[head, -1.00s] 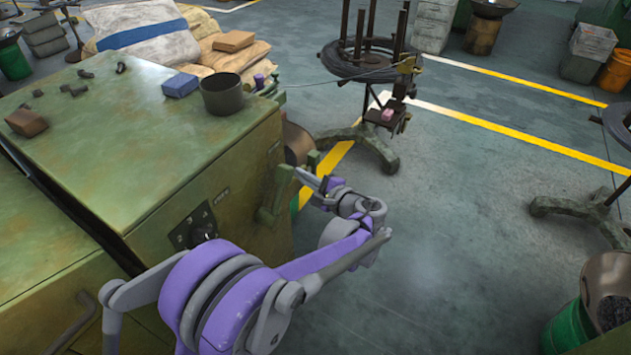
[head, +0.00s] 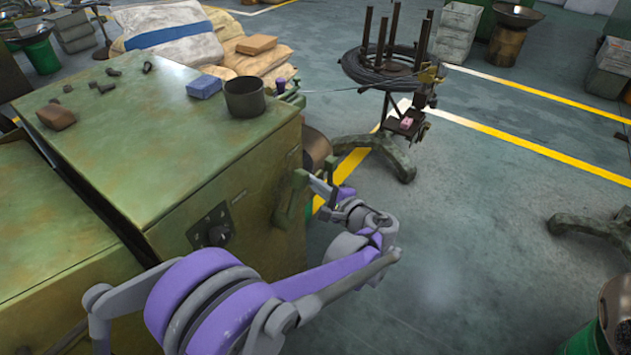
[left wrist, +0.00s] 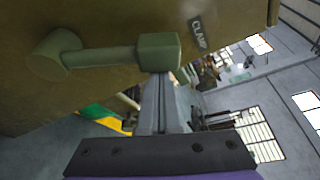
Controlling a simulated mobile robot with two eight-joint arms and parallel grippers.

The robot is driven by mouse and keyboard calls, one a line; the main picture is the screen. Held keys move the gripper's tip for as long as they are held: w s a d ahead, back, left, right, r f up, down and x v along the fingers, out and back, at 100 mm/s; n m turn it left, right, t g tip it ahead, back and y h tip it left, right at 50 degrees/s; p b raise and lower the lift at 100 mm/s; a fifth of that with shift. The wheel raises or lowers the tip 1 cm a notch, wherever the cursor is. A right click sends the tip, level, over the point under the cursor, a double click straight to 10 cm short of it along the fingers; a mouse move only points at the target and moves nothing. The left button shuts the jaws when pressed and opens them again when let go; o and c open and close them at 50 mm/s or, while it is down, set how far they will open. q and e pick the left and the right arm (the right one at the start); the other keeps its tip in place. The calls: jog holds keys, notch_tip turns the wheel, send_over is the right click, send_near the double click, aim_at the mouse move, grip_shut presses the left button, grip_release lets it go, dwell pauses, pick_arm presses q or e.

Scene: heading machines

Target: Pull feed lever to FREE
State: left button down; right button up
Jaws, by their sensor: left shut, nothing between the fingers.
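The feed lever (head: 291,192) is a green arm on the end face of the green machine. In the left wrist view the lever (left wrist: 105,57) runs from a round hub at the left to a blocky end at the right, beside a label (left wrist: 200,35) reading CLAMP. My left gripper (head: 318,182) is shut and empty, at the lever's end in the head view. In the left wrist view its grey fingers (left wrist: 162,82) reach up to just under the block; I cannot tell whether they touch it. No FREE label is readable. My right gripper is not in view.
The machine top (head: 140,150) carries a dark cup (head: 245,98), a blue block (head: 204,87) and a brown block (head: 56,117). A wire coil stand (head: 390,70) stands behind, its foot on the floor beyond my gripper. Open floor (head: 450,230) lies to the right.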

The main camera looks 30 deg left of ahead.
aim_at(294, 178)
pick_arm(q)
jog(key=s+n, duration=0.1)
jog(key=s+r+n, duration=0.1)
jog(key=s, duration=0.1)
jog(key=s+r+n+t+y+p, duration=0.1)
jog(key=shift+s+a+r+n, duration=0.1)
jog(key=shift+s+a+n, duration=0.15)
jog(key=shift+n, duration=0.15)
jog(key=s+n+y, duration=0.2)
jog(key=s+n, duration=0.3)
jog(key=s, duration=0.3)
jog(key=shift+a+f+n+b, duration=0.25)
jog(key=shift+f+n+b, duration=0.1)
jog(key=shift+n+b, duration=0.05)
jog(key=shift+s, duration=0.1)
